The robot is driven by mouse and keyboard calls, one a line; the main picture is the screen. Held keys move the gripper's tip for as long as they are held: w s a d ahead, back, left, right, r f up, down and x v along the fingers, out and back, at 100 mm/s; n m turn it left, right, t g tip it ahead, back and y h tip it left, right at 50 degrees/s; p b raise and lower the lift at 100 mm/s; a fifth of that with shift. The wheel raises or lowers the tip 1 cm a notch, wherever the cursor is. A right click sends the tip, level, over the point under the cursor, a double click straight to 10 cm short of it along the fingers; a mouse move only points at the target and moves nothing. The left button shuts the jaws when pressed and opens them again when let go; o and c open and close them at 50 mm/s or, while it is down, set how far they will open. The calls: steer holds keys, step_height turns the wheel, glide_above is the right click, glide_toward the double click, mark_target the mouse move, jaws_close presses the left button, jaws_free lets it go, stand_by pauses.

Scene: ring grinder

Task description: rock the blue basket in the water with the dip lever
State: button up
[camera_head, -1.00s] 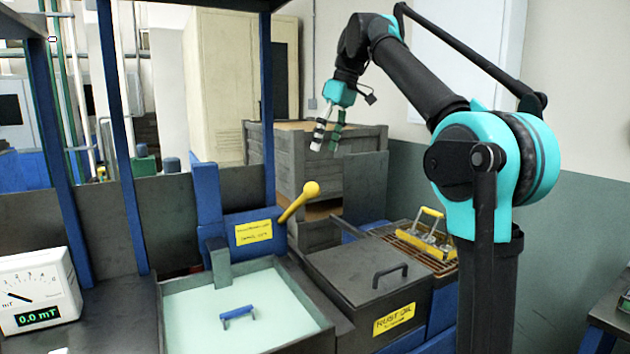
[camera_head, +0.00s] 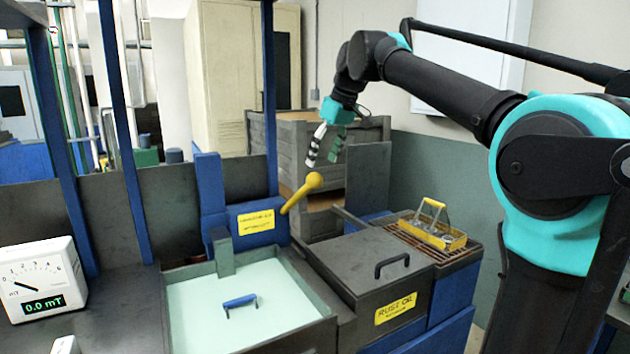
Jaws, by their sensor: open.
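The dip lever (camera_head: 300,193) is a yellow rod with a round knob, rising up and to the right from a blue housing (camera_head: 257,223) with a yellow label. Below it is a tank (camera_head: 180,272) of pale green water (camera_head: 200,310). Only a blue handle (camera_head: 240,301) of the blue basket shows above the water; the rest is hidden beneath it. My gripper (camera_head: 323,160) is open and empty, pointing down. In the picture it is just above and right of the lever's knob, apart from it.
Right of the tank is a dark lidded box (camera_head: 375,275) with a "rust oil" label. A yellow carrier (camera_head: 440,232) stands on a grate behind it. A meter (camera_head: 42,282) reading 0.0 mT is at left. Blue posts (camera_head: 121,130) rise at left.

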mark_target(315, 179)
steer(key=x, duration=0.8)
jaws_close()
